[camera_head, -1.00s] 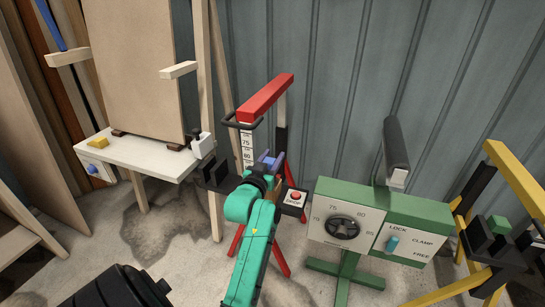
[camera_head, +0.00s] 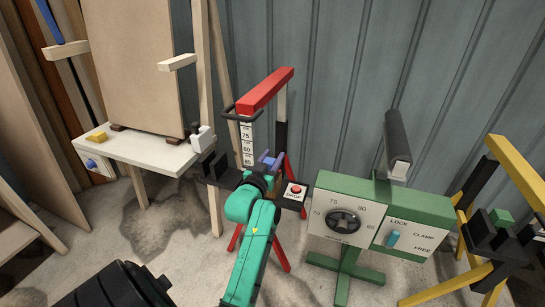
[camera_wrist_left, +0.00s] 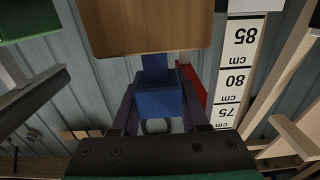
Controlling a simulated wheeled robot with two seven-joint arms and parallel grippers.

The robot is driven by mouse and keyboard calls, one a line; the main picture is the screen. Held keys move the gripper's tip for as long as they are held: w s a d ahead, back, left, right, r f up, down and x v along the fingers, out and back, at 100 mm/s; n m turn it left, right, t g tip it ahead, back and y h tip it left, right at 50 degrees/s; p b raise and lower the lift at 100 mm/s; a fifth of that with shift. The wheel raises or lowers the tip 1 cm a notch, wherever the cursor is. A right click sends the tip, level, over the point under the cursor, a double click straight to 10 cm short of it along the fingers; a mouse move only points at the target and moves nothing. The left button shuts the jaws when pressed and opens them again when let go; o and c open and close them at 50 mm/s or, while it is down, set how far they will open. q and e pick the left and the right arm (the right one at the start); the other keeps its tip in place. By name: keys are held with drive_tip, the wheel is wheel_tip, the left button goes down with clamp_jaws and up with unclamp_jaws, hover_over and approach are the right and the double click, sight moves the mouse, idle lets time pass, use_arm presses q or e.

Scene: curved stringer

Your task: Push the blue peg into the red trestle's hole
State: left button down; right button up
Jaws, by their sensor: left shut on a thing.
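The red trestle (camera_head: 268,90) stands in the middle of the head view, with a black handle and a white centimetre scale on its near end. My left gripper (camera_head: 268,162) is at the end of the teal arm, below the red top rail and in front of the splayed legs. It is shut on the blue peg (camera_head: 270,160), whose blue block (camera_wrist_left: 160,103) shows between the purple fingers in the left wrist view. A grey ring shows just under the block there. The trestle's hole cannot be made out, nor whether the peg touches it. My right gripper is not in view.
A green dial stand (camera_head: 350,192) is further right, with a yellow trestle (camera_head: 520,170) at the far right. A white shelf (camera_head: 150,151) is at left. A corrugated wall closes the back.

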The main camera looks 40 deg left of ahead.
use_arm(q)
drive_tip(key=shift+f+b, duration=0.7)
drive_tip(key=shift+f, duration=0.7)
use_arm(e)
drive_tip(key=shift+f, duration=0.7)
use_arm(q)
drive_tip(key=shift+c, duration=1.7)
unclamp_jaws()
